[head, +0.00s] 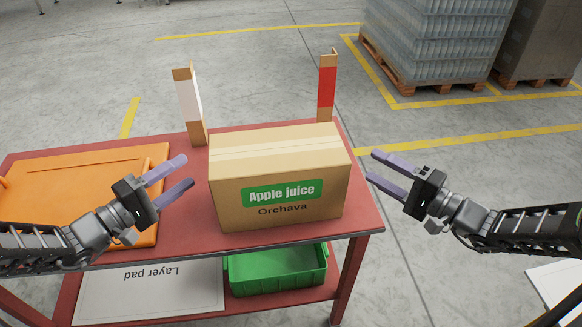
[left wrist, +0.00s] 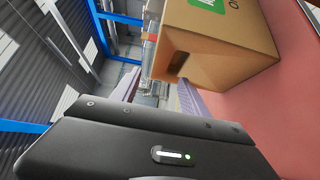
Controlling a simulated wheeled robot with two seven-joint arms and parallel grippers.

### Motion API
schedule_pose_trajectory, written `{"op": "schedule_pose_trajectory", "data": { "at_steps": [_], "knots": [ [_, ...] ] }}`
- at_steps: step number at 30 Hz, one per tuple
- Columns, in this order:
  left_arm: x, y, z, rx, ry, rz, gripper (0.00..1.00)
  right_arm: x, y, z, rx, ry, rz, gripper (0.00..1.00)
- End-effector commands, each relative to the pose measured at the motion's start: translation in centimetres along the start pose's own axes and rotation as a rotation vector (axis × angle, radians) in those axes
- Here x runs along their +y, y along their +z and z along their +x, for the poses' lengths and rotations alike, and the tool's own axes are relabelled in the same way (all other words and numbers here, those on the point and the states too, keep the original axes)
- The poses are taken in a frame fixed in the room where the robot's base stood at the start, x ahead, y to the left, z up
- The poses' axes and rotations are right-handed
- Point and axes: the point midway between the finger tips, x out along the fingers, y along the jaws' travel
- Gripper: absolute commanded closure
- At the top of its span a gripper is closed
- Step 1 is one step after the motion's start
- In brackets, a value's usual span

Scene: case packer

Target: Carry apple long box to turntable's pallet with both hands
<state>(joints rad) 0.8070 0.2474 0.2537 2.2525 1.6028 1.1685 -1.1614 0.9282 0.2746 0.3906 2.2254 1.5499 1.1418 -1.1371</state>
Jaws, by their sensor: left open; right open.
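The apple juice box (head: 279,181), a long brown carton with a green label, stands on the red table in the head view. It also shows in the left wrist view (left wrist: 222,55), with a dark hand hole in its end. My left gripper (head: 187,172) is open and empty, just left of the box's left end. My right gripper (head: 371,166) is open and empty, just right of the box's right end. Neither appears to touch the box. I do not see the turntable or recognise its pallet in these views.
The red table (head: 362,217) has an orange panel (head: 85,190) at left and two upright cardboard pieces behind the box, one white (head: 188,105), one red (head: 326,88). A green bin (head: 277,272) and layer pad (head: 150,295) lie on the shelf below. Loaded pallets (head: 418,84) stand at back right.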

Motion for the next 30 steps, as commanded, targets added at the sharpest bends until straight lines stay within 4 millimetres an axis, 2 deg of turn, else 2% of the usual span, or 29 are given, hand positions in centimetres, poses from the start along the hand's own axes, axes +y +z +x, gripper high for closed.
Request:
{"op": "schedule_pose_trajectory", "data": {
  "at_steps": [8, 13, 24, 30],
  "knots": [
    [-0.1, 0.0, 0.0, 0.0, -0.001, -0.001, 0.47, 0.0, 0.0, 0.1, -0.001, 0.001, 0.001, 0.47],
    [-0.1, 0.0, 0.8, -0.001, -0.001, -0.001, 0.47, 0.1, 0.1, 0.8, -0.002, 0.001, 0.001, 0.47],
    [0.0, 0.1, 5.7, -0.003, 0.0, -0.002, 0.47, 0.0, 0.1, 5.7, -0.003, 0.0, 0.002, 0.47],
    [-0.1, 0.1, 7.5, -0.001, -0.001, -0.002, 0.47, 0.0, 0.0, 7.5, -0.001, 0.001, 0.001, 0.47]
  ]
}}
